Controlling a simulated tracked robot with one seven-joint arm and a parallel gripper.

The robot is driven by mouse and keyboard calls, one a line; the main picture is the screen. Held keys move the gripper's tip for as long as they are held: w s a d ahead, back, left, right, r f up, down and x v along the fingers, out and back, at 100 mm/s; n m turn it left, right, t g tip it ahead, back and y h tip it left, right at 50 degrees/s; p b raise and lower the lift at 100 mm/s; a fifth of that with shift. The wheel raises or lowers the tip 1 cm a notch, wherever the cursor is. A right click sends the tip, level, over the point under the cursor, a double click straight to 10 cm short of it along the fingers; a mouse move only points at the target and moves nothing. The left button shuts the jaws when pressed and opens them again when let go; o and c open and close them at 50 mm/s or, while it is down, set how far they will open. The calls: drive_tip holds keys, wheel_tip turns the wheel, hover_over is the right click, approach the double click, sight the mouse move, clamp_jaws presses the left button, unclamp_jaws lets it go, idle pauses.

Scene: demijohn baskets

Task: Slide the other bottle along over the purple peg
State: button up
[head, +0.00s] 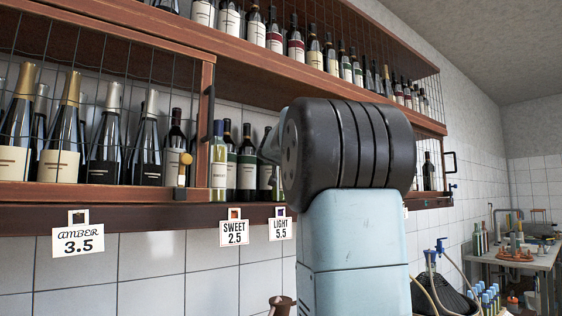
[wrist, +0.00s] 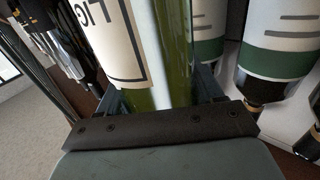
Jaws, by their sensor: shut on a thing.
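My gripper (wrist: 160,93) is shut on a light green glass bottle (wrist: 175,45) in the wrist view. A cream label with dark lettering, partly cut off and inverted, shows on it. In the head view my own arm hides the gripper and the held bottle. The purple peg (head: 281,211) shows in the hole of the LIGHT 5.5 tag (head: 281,229), on the shelf's front edge just left of my arm.
Dark wine bottles (head: 247,165) stand behind; bottles with green-banded labels (wrist: 280,45) are close to the held bottle's right in the wrist view. The SWEET 2.5 tag (head: 235,232) and AMBER 3.5 tag (head: 78,241) hang further left. An opened grille door (head: 209,125) projects at the left.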

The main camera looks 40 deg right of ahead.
drive_tip(key=shift+s+a, duration=0.15)
drive_tip(key=shift+a, duration=2.15)
drive_tip(key=shift+s+a, duration=0.1)
drive_tip(key=shift+a, duration=2.2)
idle(0.5)
drive_tip(key=o, duration=1.7)
drive_tip(key=shift+o, duration=0.2)
drive_tip(key=v, duration=1.3)
drive_tip(key=shift+s+a, duration=0.2)
drive_tip(key=shift+s, duration=0.1)
